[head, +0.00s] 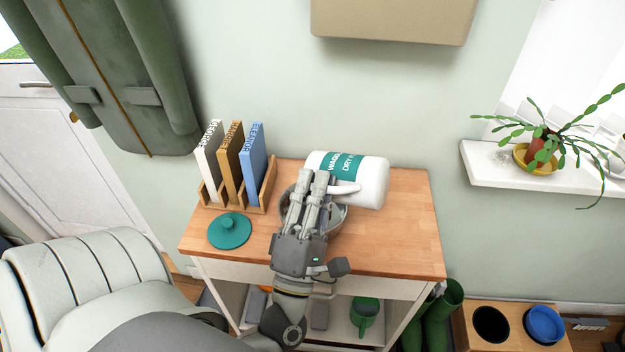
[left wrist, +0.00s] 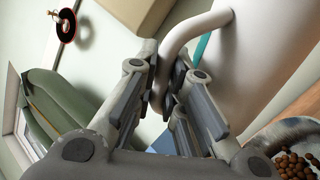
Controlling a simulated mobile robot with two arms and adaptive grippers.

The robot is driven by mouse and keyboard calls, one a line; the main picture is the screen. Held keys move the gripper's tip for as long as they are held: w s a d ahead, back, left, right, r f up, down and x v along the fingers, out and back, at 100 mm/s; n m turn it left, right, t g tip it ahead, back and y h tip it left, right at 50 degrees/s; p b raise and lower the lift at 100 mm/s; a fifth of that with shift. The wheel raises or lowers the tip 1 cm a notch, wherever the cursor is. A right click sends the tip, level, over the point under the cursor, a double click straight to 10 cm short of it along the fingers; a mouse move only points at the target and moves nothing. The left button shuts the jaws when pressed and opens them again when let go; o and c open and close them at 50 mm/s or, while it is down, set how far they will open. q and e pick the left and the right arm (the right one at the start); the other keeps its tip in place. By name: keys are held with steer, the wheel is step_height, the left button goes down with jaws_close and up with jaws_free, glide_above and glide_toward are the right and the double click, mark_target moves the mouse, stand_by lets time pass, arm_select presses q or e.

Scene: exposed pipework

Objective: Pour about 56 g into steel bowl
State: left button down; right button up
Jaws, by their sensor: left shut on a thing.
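A white jug (head: 370,180) with a teal label reading "DRY" lies tilted well over on its side, above the table's back edge; it also fills the upper right of the left wrist view (left wrist: 260,60). My left gripper (head: 314,178) is shut on the jug's handle (left wrist: 180,45). The steel bowl (head: 336,222) is partly hidden behind my gripper and below the jug. In the left wrist view the bowl (left wrist: 285,130) shows at lower right with brown pellets (left wrist: 294,166) in it. The jug's mouth is hidden. My right gripper is not in view.
A teal lid (head: 229,232) lies on the wooden tabletop (head: 395,240), left of the bowl. A wooden rack (head: 262,196) with three books stands at the back left. The tabletop's right side is clear. A potted plant (head: 537,150) stands on the sill at right.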

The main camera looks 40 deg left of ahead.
mark_target(375, 204)
arm_select(q)
steer(key=d+f+m+h, duration=0.1)
steer(key=d+m+h, duration=0.1)
steer(key=m+h, duration=0.2)
steer(key=w+d+f+m+h, duration=0.1)
steer(key=d+f+m+h, duration=0.1)
steer(key=m, duration=0.6)
steer(key=d+f+m+h+p, duration=0.1)
steer(key=d+m+h, duration=0.3)
steer(key=m+h, duration=0.2)
steer(key=shift+w+f+t+h, duration=0.25)
steer(key=shift+w+t+h, duration=0.05)
steer(key=shift+w+h, duration=0.1)
steer(key=w+d+f+m+g+h+p, duration=0.1)
steer(key=d+f+m+g+p, duration=0.3)
steer(key=m+p, duration=0.7)
steer(key=d+g+h+p, duration=0.1)
steer(key=d+g+p, duration=0.1)
steer(key=shift+w+d+f+m+h+p, duration=0.25)
steer(key=shift+f+m+h+p, duration=0.05)
steer(key=shift+f+m+p, duration=0.1)
